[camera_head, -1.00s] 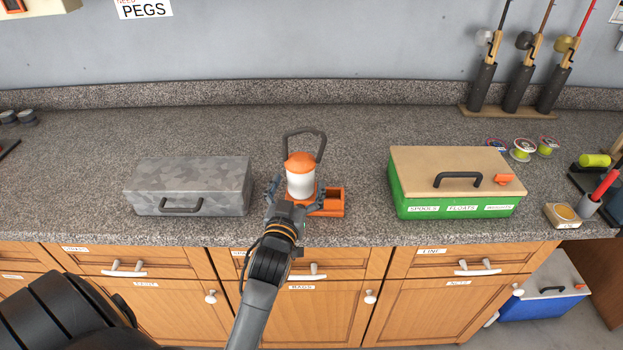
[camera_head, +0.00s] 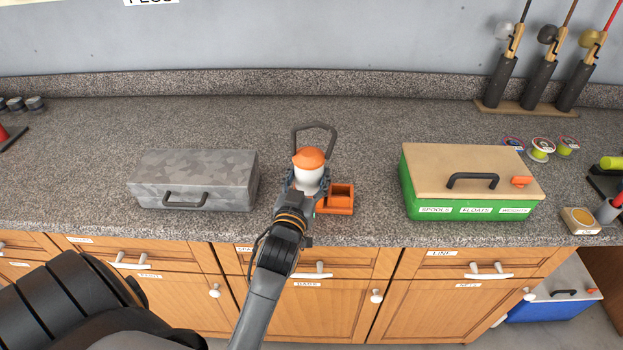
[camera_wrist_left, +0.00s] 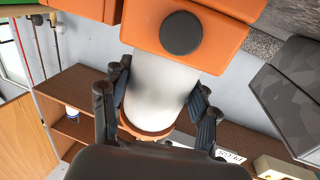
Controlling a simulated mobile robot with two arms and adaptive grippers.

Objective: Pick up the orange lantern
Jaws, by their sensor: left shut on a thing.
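The orange lantern (camera_head: 309,158) has an orange cap, a white body and a dark loop handle. It is upright near the counter's front edge, at the middle of the head view. My left gripper (camera_head: 308,182) is shut on its white body from the front, hiding the lower part. In the left wrist view the lantern's white body (camera_wrist_left: 158,90) is between the two dark fingers, with an orange block bearing a dark round knob above it. I cannot tell whether its base touches the counter. My right gripper is not in view.
A grey camouflage case (camera_head: 195,175) stands to the left, and a green box with a tan lid (camera_head: 470,185) to the right. Fishing rods (camera_head: 540,60) stand at the back right. The counter behind the lantern is clear.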

